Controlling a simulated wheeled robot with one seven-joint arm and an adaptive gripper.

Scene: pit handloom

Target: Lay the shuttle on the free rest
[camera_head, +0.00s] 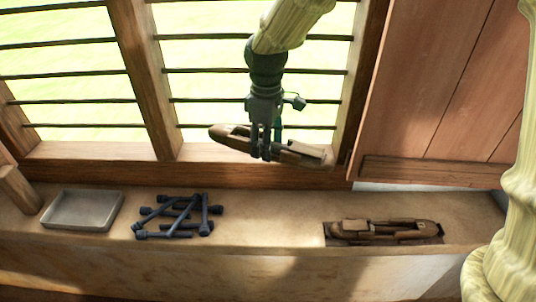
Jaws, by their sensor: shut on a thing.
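My gripper (262,150) is shut on a brown wooden shuttle (233,137) and holds it in the air in front of the barred window. The shuttle is long with pointed ends, and it tilts down toward the right. The fingers grip it about its middle and hide part of it. Below and to the right, a second brown shuttle (408,231) lies on a dark flat rest (333,241) on the ledge. I cannot make out an empty rest for certain.
The clay ledge (270,225) runs below the window, with clear room in its middle. A heap of several dark blue rod-like pieces (180,215) lies left of that room. A shallow grey tray (82,211) sits farther left. A wooden shutter (430,90) stands at the right.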

